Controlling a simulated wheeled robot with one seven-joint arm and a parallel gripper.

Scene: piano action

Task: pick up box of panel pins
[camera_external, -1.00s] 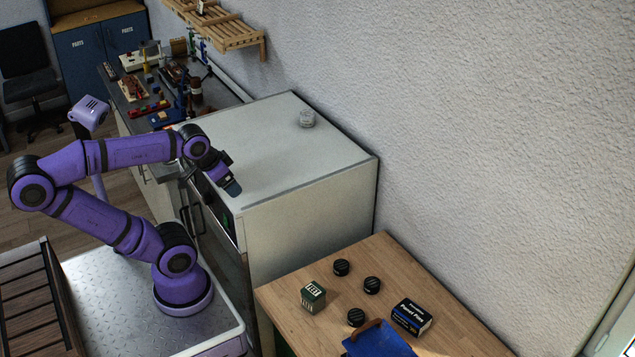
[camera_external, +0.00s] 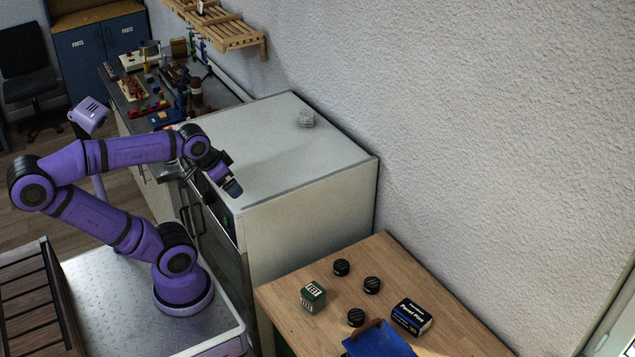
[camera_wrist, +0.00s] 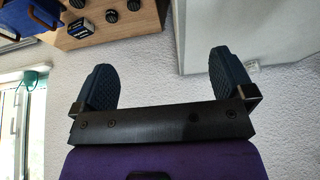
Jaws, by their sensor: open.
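The box of panel pins (camera_external: 411,317) is a small dark box with a white label band and printed lettering. It sits on the wooden worktop at the lower right of the external view, next to the blue tray-like item. My gripper (camera_external: 233,188) is beside the front top edge of the white cabinet, well away from the box. In the wrist view my gripper (camera_wrist: 162,88) has its two fingers wide apart with nothing between them.
The wooden worktop (camera_external: 290,290) also holds a green box (camera_external: 313,297), three round black tins, one of them here (camera_external: 341,267), and a blue item (camera_external: 378,342).

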